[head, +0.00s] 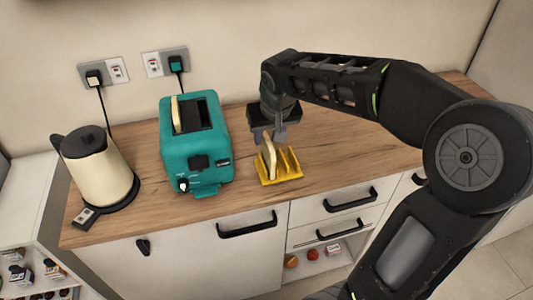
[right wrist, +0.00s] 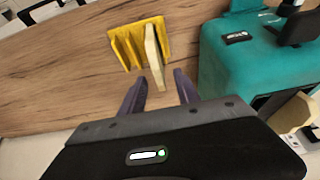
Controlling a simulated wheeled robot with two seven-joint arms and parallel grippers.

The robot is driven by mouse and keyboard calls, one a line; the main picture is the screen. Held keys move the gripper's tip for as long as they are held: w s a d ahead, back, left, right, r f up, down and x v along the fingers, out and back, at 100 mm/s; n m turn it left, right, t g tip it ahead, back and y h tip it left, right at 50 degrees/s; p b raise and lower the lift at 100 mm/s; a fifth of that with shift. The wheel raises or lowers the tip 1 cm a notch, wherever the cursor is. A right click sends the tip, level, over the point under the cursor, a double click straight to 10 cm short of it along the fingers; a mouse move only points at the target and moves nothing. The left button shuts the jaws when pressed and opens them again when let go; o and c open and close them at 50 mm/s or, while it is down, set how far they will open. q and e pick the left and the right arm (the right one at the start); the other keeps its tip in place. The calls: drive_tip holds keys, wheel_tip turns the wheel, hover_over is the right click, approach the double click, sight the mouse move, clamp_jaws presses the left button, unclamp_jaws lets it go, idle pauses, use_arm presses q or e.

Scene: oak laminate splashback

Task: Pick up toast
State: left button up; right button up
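A slice of toast (head: 269,157) stands upright in the yellow toast rack (head: 290,167) on the counter. Another slice (head: 175,114) sticks up from a slot of the teal toaster (head: 205,155). My right gripper (head: 274,140) is at the top of the rack's slice. In the right wrist view my right gripper (right wrist: 160,77) is open, with the near end of the slice (right wrist: 153,55) between its fingertips and gaps on both sides. The rack (right wrist: 128,42) and the toaster's slice (right wrist: 292,113) also show there. My left gripper is not in view.
A cream kettle (head: 97,170) stands on its base at the counter's left end. Two wall sockets with plugs and cords are behind. The wooden counter (head: 340,155) is clear right of the rack, under my right arm. Drawers with black handles (head: 350,200) are below.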

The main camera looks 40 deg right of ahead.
sight(267, 149)
drive_tip(key=shift+x, duration=1.35)
drive_tip(key=shift+f, duration=0.1)
drive_tip(key=p+x, duration=0.1)
drive_tip(key=x, duration=0.4)
drive_tip(key=shift+s+d+f, duration=0.1)
drive_tip(key=shift+s+d, duration=0.05)
drive_tip(key=shift+s, duration=0.05)
drive_tip(key=shift+c, duration=0.6)
clamp_jaws()
